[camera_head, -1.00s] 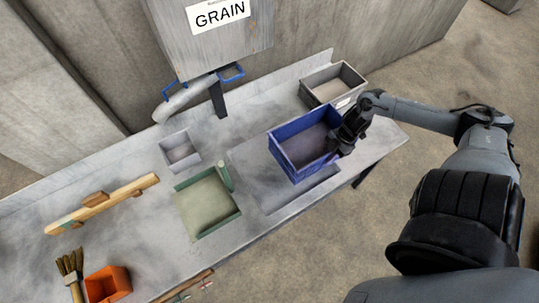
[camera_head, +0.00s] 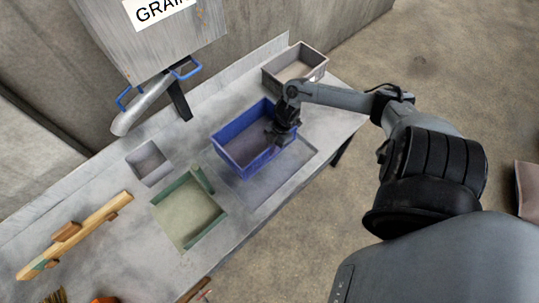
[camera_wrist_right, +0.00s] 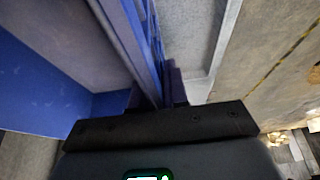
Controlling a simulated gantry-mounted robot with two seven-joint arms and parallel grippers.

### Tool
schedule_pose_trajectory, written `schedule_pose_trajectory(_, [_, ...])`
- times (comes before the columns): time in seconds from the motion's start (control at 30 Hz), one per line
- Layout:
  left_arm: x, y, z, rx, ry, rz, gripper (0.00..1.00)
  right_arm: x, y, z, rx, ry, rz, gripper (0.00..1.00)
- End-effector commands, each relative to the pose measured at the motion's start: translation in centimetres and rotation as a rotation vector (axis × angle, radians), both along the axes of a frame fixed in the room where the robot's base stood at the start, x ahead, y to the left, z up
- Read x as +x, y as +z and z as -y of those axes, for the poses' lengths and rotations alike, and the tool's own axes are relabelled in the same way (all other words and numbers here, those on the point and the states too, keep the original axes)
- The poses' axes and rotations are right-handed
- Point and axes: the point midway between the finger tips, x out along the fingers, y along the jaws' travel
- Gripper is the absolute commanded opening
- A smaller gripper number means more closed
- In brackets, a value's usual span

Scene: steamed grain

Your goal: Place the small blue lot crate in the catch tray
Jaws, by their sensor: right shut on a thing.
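The blue crate (camera_head: 256,165) is an open box and looks empty. My right gripper (camera_head: 281,137) is shut on its right-hand wall. The crate is over the far-left part of a shallow grey tray area (camera_head: 285,178) on the bench, which I take as the catch tray. Whether the crate touches it or hangs just above, I cannot tell. In the right wrist view the crate's blue wall (camera_wrist_right: 40,85) runs up to the jaws, with a pale tray rim beside it. The fingertips are mostly hidden. My left gripper is out of view.
A grey crate (camera_head: 290,72) stands at the back right. The grain hopper's spout (camera_head: 143,107) overhangs the bench. A wooden bar (camera_head: 88,228) lies at left.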

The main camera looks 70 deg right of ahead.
Motion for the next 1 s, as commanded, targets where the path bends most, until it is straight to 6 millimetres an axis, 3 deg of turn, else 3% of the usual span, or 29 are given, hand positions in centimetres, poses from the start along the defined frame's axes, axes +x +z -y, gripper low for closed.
schedule_pose_trajectory(0.27, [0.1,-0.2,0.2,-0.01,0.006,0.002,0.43,1.0,-0.8,-0.5,0.0,0.001,0.003,0.0])
schedule_pose_trajectory(0.6, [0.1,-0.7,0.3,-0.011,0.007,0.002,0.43,0.9,-4.3,-0.4,0.0,0.0,0.002,0.0])
schedule_pose_trajectory(1.0, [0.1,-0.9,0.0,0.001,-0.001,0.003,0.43,0.9,-4.7,-0.4,-0.001,0.001,0.002,0.0])
